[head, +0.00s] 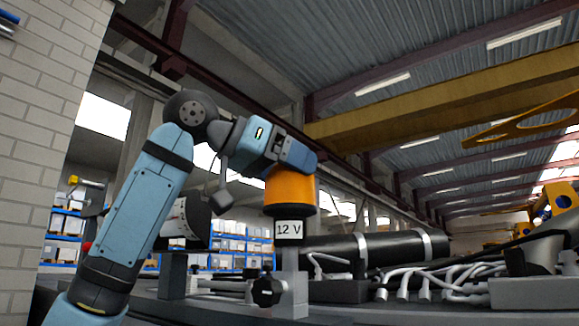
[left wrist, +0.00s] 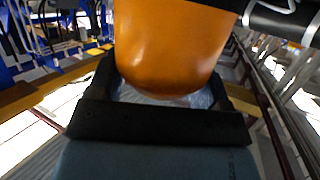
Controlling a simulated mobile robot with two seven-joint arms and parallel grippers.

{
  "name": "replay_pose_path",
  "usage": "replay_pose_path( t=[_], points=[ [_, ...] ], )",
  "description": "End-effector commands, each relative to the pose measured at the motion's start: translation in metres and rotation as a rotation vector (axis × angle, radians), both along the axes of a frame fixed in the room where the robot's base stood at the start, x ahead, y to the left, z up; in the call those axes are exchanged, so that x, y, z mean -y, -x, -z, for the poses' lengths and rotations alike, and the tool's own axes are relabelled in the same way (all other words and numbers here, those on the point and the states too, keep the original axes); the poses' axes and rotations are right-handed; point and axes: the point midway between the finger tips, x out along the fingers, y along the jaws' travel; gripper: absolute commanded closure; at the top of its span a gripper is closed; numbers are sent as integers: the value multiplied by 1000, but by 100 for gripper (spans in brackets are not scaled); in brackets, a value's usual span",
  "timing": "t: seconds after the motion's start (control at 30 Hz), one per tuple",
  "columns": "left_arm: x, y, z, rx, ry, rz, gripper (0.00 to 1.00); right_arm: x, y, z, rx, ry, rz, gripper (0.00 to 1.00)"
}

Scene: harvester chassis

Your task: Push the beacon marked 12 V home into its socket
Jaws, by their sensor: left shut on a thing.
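The beacon (head: 290,190) has an orange dome on a black base with a white "12 V" label. It stands upright over a grey post (head: 292,285). Whether the base is fully seated on the post cannot be told from here. My left gripper (head: 291,172) comes in from the upper left and is shut on the orange dome. In the left wrist view the orange dome (left wrist: 172,45) fills the space between the dark fingers of my left gripper (left wrist: 165,95). My right gripper is not in view.
A black knob (head: 267,290) sits at the post's left side. A black cylinder with light bands (head: 375,247) lies behind to the right. Pale hoses (head: 440,280) spread over the chassis at right. A lamp-like part (head: 188,222) stands left, behind my arm.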

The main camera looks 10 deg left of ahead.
Motion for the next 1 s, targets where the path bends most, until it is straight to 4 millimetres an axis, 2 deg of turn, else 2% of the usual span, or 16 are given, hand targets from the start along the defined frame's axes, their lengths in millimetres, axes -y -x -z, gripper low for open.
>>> replay_pose_path(
  t=[1.0],
  points=[
    [0, 0, 25, 1, 1, 0, 67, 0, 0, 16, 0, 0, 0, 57]
  ],
)
